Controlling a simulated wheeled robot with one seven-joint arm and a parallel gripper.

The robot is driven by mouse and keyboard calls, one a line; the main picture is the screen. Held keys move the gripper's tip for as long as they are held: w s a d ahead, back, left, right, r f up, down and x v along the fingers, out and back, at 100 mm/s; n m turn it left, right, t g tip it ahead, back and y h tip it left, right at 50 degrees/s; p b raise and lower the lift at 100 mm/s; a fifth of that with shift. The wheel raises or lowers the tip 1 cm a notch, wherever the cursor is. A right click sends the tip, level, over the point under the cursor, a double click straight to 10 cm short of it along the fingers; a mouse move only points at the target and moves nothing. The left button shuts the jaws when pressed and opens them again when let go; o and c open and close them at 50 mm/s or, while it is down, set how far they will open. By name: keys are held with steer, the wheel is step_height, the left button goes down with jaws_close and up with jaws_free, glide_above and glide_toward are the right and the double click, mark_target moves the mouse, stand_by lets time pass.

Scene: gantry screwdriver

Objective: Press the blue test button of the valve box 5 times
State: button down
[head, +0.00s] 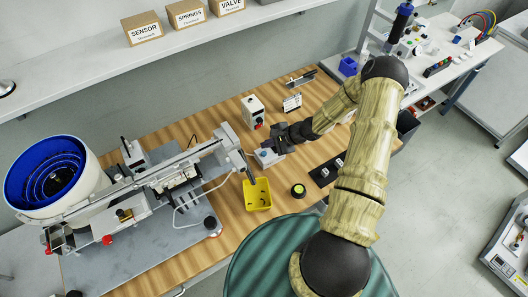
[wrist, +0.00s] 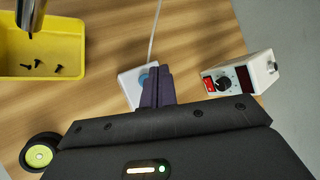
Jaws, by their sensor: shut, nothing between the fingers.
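The valve box (wrist: 128,82) is a small white box on the wooden table, with a cable running from its far side. It also shows in the head view (head: 269,159), partly under my gripper. Its blue test button (wrist: 143,77) shows only in part, as the fingers cover its right side. My gripper (wrist: 155,80) is shut and empty, with its dark fingers over the box at the button. I cannot tell whether the tips touch the button or hover just above it. In the head view my gripper (head: 264,150) reaches the box from the right.
A yellow bin (head: 257,206) with black screws stands left of the box. A white control unit (wrist: 260,68) with a dial and red switch stands to the right in the wrist view. A round yellow-green-topped piece (wrist: 39,155) is near. The screw feeder rail (head: 200,153) ends close by.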

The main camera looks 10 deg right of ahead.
step_height(320, 180, up, 3)
steer(key=shift+f+p, duration=0.2)
steer(key=shift+p, duration=0.3)
stand_by(2.2)
